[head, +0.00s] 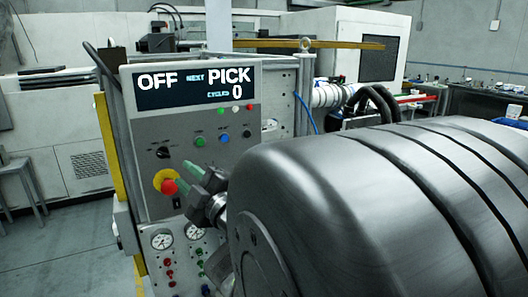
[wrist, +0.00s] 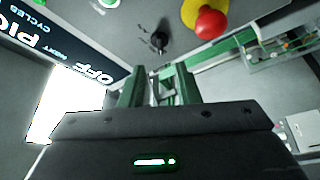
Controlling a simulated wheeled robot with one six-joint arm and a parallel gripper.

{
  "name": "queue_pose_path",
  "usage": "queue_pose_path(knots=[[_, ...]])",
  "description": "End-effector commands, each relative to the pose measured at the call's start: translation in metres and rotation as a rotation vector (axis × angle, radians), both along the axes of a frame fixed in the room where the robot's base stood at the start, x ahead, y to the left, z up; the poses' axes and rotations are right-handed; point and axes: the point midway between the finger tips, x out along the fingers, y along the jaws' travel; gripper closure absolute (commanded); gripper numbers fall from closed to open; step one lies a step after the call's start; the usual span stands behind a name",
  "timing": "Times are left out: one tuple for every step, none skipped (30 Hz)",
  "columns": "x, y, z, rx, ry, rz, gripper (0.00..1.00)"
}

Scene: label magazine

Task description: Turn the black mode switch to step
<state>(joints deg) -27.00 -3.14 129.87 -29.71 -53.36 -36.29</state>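The black mode switch (head: 163,152) is a small round knob on the grey control panel, below the left end of the display. It shows in the wrist view (wrist: 160,42) just beyond the fingertips, roughly in line with the gap between them. Its pointer direction is too small to read. The display (head: 195,87) reads OFF, NEXT PICK, CYCLES 0. My gripper (head: 187,174) has green fingers, spread apart and empty, below and right of the switch in the head view. In the wrist view the gripper (wrist: 160,72) is open and apart from the switch.
A red emergency stop (head: 169,187) on a yellow base sits just below the switch, close to my fingers. Green and blue buttons (head: 223,138) sit to the right. Gauges (head: 162,241) are lower down. My arm covers the lower right of the head view.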

Motion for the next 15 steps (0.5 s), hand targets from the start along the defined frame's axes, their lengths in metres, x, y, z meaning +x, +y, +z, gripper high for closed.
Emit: queue_pose_path(knots=[[0.006,0.009,0.004,-0.001,0.002,0.005,0.71],[0.01,0.013,0.005,0.0,0.003,0.004,0.71],[0.015,0.02,0.007,0.0,0.0,0.005,0.71],[0.018,0.024,0.008,0.0,0.003,0.004,0.71],[0.022,0.028,0.009,0.0,0.002,0.004,0.71],[0.026,0.033,0.01,-0.001,0.002,0.003,0.71],[0.029,0.037,0.011,0.0,0.002,0.002,0.71],[0.032,0.041,0.013,0.0,0.002,0.002,0.71],[0.036,0.045,0.013,-0.002,0.002,0.002,0.71],[0.038,0.048,0.014,-0.001,0.002,0.001,0.71],[0.041,0.051,0.015,0.0,0.001,0.001,0.71],[0.044,0.054,0.015,-0.001,0.002,0.0,0.71],[0.045,0.056,0.016,-0.001,0.002,0.0,0.71],[0.047,0.058,0.016,0.0,0.002,0.0,0.71],[0.049,0.06,0.017,0.0,0.001,-0.001,0.71]])
